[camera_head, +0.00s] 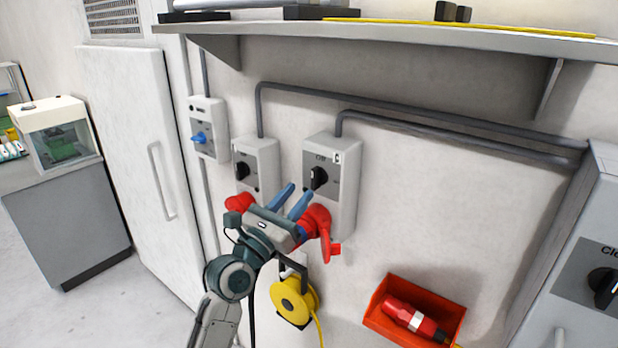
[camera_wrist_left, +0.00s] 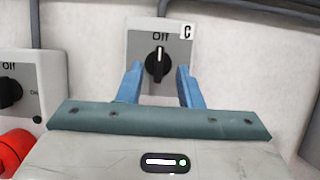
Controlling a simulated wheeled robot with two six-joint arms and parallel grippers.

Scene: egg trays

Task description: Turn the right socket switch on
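The right socket switch (camera_head: 345,185) is a grey-white wall box with a black rotary knob (camera_head: 318,177), an "Off" label above the knob and a tag at its upper right. In the left wrist view the knob (camera_wrist_left: 158,63) stands upright, its white mark pointing up at "Off". My left gripper (camera_head: 301,189) has two blue fingers. It is open and empty, pointing at this switch from below in the head view. In the left wrist view the fingertips (camera_wrist_left: 160,72) lie on either side of the knob, apart from it. A red plug sits under the box, partly hidden by my gripper. My right gripper is out of view.
A similar left socket switch (camera_head: 262,153) with a red plug (camera_head: 239,202) is beside it. A small box with a blue knob (camera_head: 200,138) hangs farther left. A shelf (camera_head: 400,36) overhangs. Below are a yellow cable reel (camera_head: 292,300) and a red bin (camera_head: 376,300).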

